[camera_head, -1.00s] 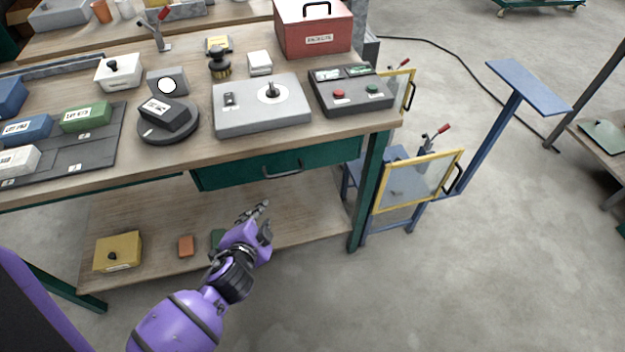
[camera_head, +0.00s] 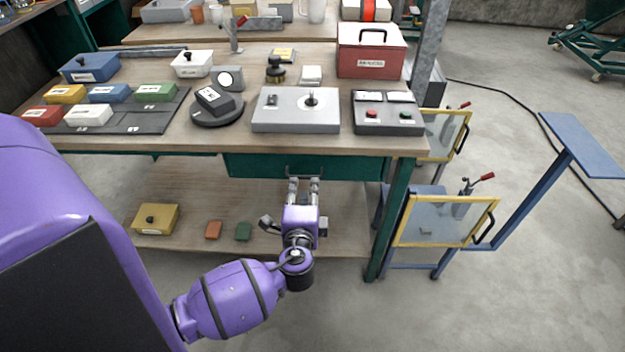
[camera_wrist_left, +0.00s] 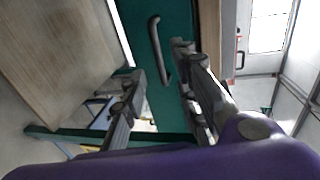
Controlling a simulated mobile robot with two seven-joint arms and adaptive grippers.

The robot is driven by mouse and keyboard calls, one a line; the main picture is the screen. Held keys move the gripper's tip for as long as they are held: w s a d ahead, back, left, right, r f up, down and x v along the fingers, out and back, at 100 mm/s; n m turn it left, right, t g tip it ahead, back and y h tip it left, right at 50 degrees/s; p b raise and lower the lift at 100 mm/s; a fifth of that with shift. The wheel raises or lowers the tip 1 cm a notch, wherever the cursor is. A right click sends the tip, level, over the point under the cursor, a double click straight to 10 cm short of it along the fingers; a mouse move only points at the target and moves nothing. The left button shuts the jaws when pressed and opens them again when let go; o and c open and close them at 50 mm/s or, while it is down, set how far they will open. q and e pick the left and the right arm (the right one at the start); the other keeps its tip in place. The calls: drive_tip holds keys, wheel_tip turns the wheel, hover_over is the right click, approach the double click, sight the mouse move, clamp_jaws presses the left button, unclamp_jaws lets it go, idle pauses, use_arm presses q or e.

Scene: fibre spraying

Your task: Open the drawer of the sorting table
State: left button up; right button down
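The sorting table (camera_head: 205,140) has a green drawer (camera_head: 255,166) under its top, and the drawer front looks closed. The dark bar handle (camera_head: 290,171) is on the drawer front. It also shows in the left wrist view as a curved bar (camera_wrist_left: 155,40) on the green front (camera_wrist_left: 168,108). My left gripper (camera_head: 304,183) is in front of the drawer at the handle, pointing at it. In the left wrist view its two fingers (camera_wrist_left: 159,62) are apart, with the handle seen between their tips. I cannot tell whether they touch it. My right gripper is not in view.
Below the drawer a lower shelf (camera_head: 185,185) holds a yellow box (camera_head: 156,218) and small orange and green blocks. A green table leg (camera_head: 390,220) stands right of the drawer. A yellow-framed panel (camera_head: 445,222) stands farther right. Open floor lies in front.

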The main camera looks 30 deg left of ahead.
sight(305, 177)
use_arm(q)
drive_tip(key=x, duration=0.7)
drive_tip(key=shift+w+a, duration=0.1)
drive_tip(key=shift+a, duration=0.05)
drive_tip(key=shift+c, duration=0.4)
clamp_jaws()
